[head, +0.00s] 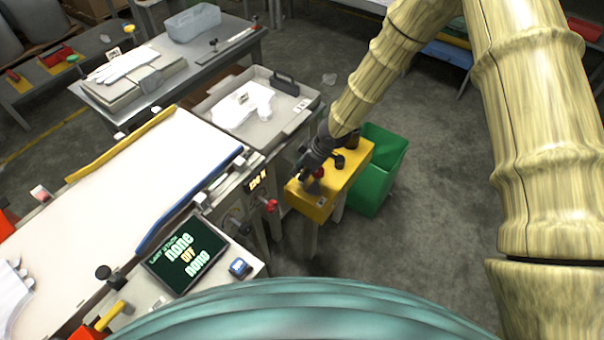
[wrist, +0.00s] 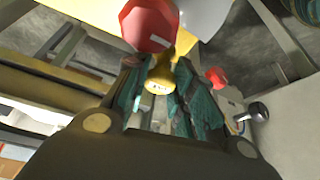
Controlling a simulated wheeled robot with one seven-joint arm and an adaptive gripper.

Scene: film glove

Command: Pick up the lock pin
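My gripper (head: 313,165) is low over the yellow stand (head: 325,196) in the head view, its fingers dark and hard to make out. In the wrist view, the two green-lined fingers of my gripper (wrist: 158,72) stand apart. A yellow piece with a small pale label (wrist: 158,78) shows between the fingertips; no clear grip on it shows. A red faceted knob (wrist: 148,24) is just beyond the fingertips. A small red knob (head: 319,172) also shows at the gripper in the head view. I cannot tell for sure which of these is the lock pin.
A green bin (head: 378,180) stands right of the stand. A grey tray (head: 290,122) with white pieces lies behind it. A white-topped table (head: 130,190) and a screen (head: 186,255) are at the left. Another red knob (wrist: 215,77) and a black knob (wrist: 258,111) are right of the fingers.

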